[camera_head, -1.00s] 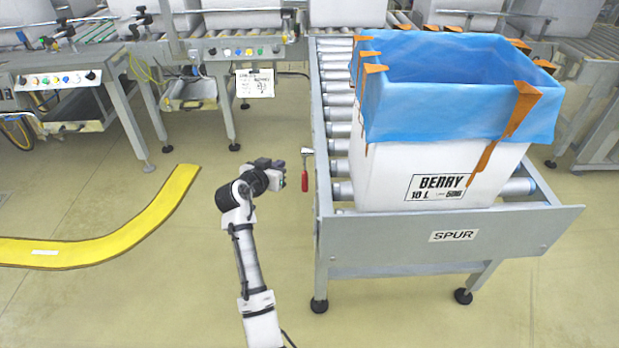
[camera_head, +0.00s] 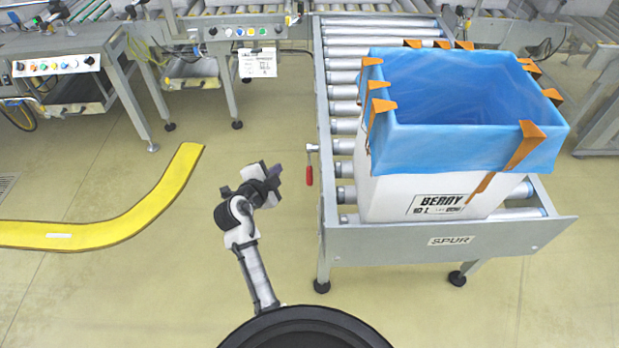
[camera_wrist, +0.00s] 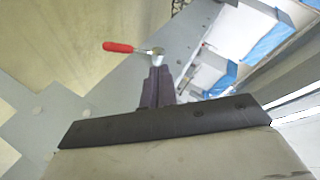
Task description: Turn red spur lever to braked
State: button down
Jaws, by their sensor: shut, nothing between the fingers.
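The red-handled spur lever (camera_head: 309,174) hangs on the left side rail of the spur conveyor, its handle pointing down, with a metal pivot above it. In the wrist view the red handle (camera_wrist: 118,47) points left from its silver pivot, just beyond the fingertips. My gripper (camera_head: 278,172) is left of the lever, with a gap between them in the head view. In the wrist view my dark fingers (camera_wrist: 158,76) are together and empty, pointing toward the pivot; whether they touch it cannot be told.
The spur conveyor (camera_head: 450,241) carries a white box (camera_head: 395,196) with a blue liner (camera_head: 460,150) and orange clips. A yellow curved floor strip (camera_head: 165,195) lies left of my arm. Another conveyor with a button panel (camera_head: 245,32) stands behind. The floor around my arm is clear.

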jog(key=s+d+f+m+g+h+p, duration=0.1)
jog(key=s+d+f+m+g+h, duration=0.15)
jog(key=s+f+m, duration=0.35)
jog(key=w+a+p+x, duration=0.1)
jog(key=a+p+x, duration=0.1)
jog(key=x, duration=1.2)
jog(key=shift+w+f+t, duration=0.25)
jog(key=shift+t, duration=0.1)
jog(key=shift+w+f+h, duration=0.1)
jog(key=shift+f+h, duration=0.05)
jog(key=shift+h, duration=0.1)
